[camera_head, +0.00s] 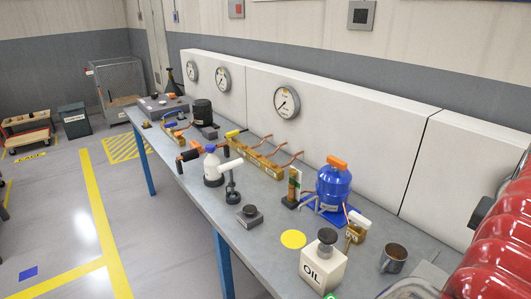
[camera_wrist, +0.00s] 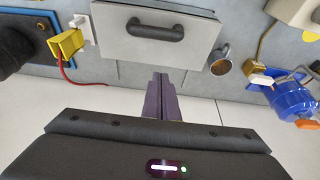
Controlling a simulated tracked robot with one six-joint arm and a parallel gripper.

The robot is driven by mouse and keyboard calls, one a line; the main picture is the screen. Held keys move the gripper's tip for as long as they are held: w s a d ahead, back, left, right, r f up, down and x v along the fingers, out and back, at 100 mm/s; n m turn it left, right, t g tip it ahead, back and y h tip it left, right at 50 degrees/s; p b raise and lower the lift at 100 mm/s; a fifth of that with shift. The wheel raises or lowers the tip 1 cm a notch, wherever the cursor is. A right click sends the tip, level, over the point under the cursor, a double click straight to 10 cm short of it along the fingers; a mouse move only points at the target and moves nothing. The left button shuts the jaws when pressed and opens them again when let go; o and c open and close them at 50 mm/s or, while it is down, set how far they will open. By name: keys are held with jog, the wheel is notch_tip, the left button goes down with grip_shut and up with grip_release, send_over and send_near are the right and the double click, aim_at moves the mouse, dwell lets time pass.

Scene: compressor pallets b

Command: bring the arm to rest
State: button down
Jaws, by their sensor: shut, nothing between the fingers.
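My gripper (camera_wrist: 163,97) shows in the wrist view, its two dark fingers together and shut with nothing between them. It points at the bench side, near a flat grey case with a dark handle (camera_wrist: 155,28). I cannot tell the exact gap between fingertips and case. The gripper is not clearly seen in the head view.
The long grey bench (camera_head: 270,213) carries a blue cylinder (camera_head: 333,187), a metal mug (camera_head: 393,259), an OIL can (camera_head: 323,266) and gauges behind. In the wrist view a yellow block (camera_wrist: 66,44) trails a red cable. Open floor (camera_head: 60,210) lies left.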

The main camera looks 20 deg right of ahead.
jog(key=w+a+f+n+t, duration=0.1)
jog(key=w+a+n, duration=0.5)
jog(key=w, duration=0.5)
jog(key=w+a+n+t, duration=0.1)
jog(key=w+a+n, duration=0.2)
jog(key=w+a, duration=0.6)
jog(key=w+a+n+t+y, duration=0.3)
jog(key=a+n, duration=0.3)
jog(key=a, duration=1.5)
jog(key=s+a+f, duration=0.3)
jog(key=s+a, duration=0.1)
jog(key=s, duration=0.1)
jog(key=shift+s+f+y, duration=0.15)
jog(key=shift+s+y, duration=0.15)
jog(key=shift+y, duration=0.1)
jog(key=shift+d, duration=0.1)
dwell(0.4)
